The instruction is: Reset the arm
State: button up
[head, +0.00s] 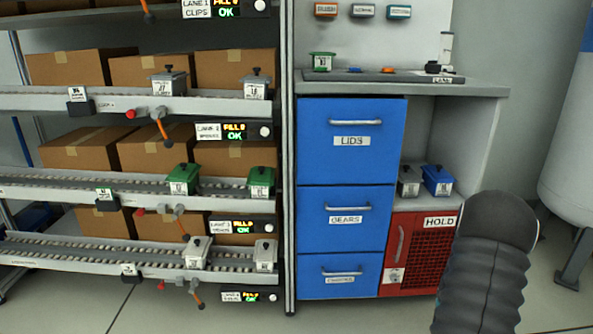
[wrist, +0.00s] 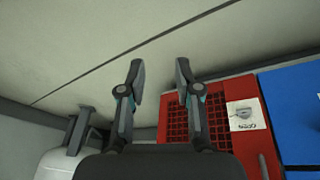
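My gripper (wrist: 160,72) shows in the wrist view with its two dark fingers apart and nothing between them. Its fingertips point toward the top of that view, over the pale floor. The red HOLD locker (wrist: 178,85) is behind and beside the right finger there, upside down. In the head view, my dark ribbed arm stands at the lower right, in front of the floor and just right of the red HOLD locker (head: 430,228). My gripper's fingers do not show in the head view.
A blue drawer cabinet (head: 346,170) stands left of the locker. A grey bin and a blue bin (head: 437,180) sit on the shelf above the locker. A white tank (head: 568,140) is at the right. The roller rack (head: 120,190) with boxes and bins fills the left.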

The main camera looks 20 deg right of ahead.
jog(key=s+a+r+n+t+y+p, duration=0.1)
jog(key=s+a+r, duration=0.4)
jog(key=a+r, duration=0.9)
jog(key=s+a+r+n+t+y+p, duration=0.1)
jog(key=s+a+r+n+p, duration=0.3)
jog(key=a+r, duration=1)
jog(key=s+a+r+n+t+y+p, duration=0.1)
jog(key=s+a+r+n+p, duration=0.2)
jog(key=a+r, duration=1.2)
jog(key=s+r, duration=0.1)
jog(key=s, duration=0.2)
jog(key=shift+n+t, duration=0.3)
jog(key=shift+n, duration=0.1)
